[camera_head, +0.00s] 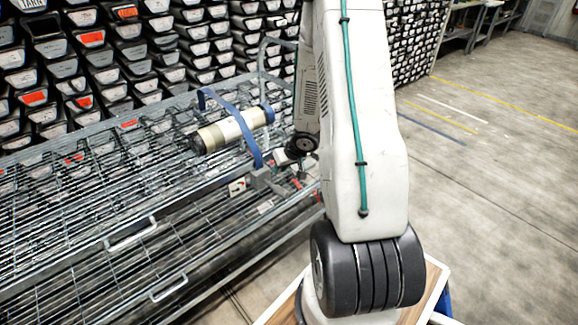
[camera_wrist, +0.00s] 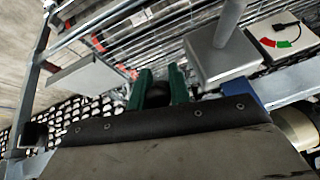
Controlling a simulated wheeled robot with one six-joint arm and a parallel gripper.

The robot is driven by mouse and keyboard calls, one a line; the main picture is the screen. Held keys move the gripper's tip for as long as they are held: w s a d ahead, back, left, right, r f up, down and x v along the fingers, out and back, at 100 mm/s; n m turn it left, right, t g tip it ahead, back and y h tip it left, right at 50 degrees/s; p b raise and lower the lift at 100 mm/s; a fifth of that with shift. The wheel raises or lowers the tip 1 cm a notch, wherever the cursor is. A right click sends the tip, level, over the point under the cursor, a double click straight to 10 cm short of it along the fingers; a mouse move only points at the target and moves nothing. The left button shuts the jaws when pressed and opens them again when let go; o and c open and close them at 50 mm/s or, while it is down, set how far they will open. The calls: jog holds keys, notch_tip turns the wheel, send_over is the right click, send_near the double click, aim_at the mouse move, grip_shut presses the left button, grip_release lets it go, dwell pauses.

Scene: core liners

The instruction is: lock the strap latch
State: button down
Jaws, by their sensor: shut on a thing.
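The core liner (camera_head: 235,130), a cream tube with blue and dark ends, lies on the mesh rack. A blue strap (camera_head: 248,140) crosses over it and runs down to a grey metal latch block (camera_head: 260,178). In the wrist view the block (camera_wrist: 222,58) has a grey post standing from it, and a piece of blue strap (camera_wrist: 257,95) shows beside it. My gripper (camera_wrist: 158,82) has green fingers, shut on a dark rounded knob (camera_wrist: 158,95) beside the block. The knob is partly hidden, so I cannot tell how it joins the latch. My arm hides much of the gripper in the head view.
A white plate with a red and green gauge mark (camera_wrist: 287,38) sits beside the block. The wire mesh rack (camera_head: 90,215) has metal rails and handles. Shelves of stacked core trays (camera_head: 100,55) stand behind. Open floor (camera_head: 490,150) lies to the right.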

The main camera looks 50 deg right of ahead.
dwell(0.3)
jog(key=c, duration=1.3)
grip_release()
jog(key=v, duration=0.7)
jog(key=shift+s+r, duration=0.15)
jog(key=shift+r, duration=0.2)
